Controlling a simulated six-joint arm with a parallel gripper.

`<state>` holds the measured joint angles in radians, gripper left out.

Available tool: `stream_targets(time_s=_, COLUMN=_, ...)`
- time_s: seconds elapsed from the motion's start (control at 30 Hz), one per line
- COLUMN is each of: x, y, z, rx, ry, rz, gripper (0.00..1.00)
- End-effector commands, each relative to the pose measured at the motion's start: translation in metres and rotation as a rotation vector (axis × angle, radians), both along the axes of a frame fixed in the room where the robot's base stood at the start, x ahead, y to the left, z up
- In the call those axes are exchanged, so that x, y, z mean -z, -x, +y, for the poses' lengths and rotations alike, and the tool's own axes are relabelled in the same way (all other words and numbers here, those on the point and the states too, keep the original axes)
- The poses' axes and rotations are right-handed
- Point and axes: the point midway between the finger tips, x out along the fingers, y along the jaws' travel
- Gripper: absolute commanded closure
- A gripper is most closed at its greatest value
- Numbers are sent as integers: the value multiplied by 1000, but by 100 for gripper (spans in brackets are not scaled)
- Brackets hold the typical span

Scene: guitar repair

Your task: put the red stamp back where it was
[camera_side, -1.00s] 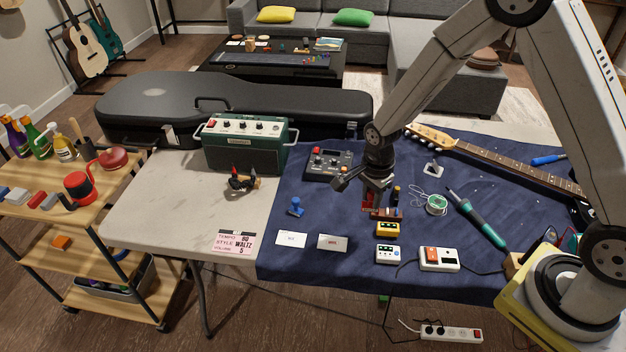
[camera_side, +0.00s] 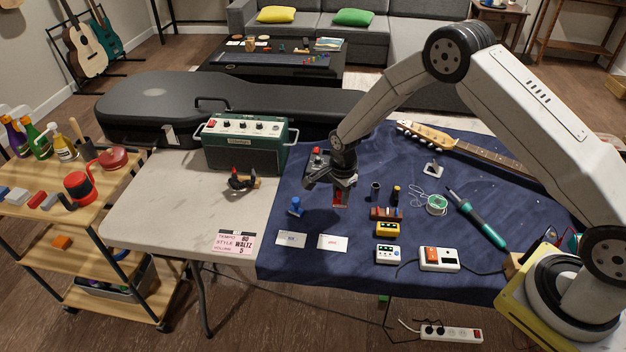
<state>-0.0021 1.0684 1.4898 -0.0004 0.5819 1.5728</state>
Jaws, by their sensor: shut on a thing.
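My gripper (camera_side: 341,190) is shut on the red stamp (camera_side: 340,201) and holds it over the blue cloth, behind the right white card (camera_side: 333,243). The fingers hide the stamp's upper part. The stamp looks raised off the cloth, though its exact height is hard to tell. The blue stamp (camera_side: 295,207) stands upright on the cloth, to the left of my gripper. The left white card (camera_side: 291,239) lies in front of the blue stamp. Both cards bear small marks, bluish on the left and reddish on the right.
A dark control box (camera_side: 317,158) is partly hidden behind my gripper. Two small dark cylinders (camera_side: 375,191), a brownish-red block (camera_side: 386,213) and a yellow pedal (camera_side: 389,230) are to the right. The cloth (camera_side: 315,220) is clear between the blue stamp and the block.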

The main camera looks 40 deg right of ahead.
Motion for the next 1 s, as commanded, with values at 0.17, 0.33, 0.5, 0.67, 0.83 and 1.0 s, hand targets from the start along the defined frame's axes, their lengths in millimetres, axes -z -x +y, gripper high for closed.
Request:
stream_targets(time_s=0.17, x=8, y=-7, z=0, rx=0, ry=0, rz=-1, gripper=100)
stream_targets(time_s=0.33, x=9, y=-8, z=0, rx=0, ry=0, rz=-1, gripper=100)
stream_targets(time_s=0.5, x=12, y=-10, z=0, rx=0, ry=0, rz=-1, gripper=100)
stream_targets(time_s=0.67, x=25, y=-13, z=0, rx=0, ry=0, rz=1, gripper=100)
stream_targets(time_s=0.83, x=41, y=-12, z=0, rx=0, ry=0, rz=2, gripper=100)
stream_targets(time_s=1.0, x=45, y=-13, z=0, rx=0, ry=0, rz=-1, gripper=100)
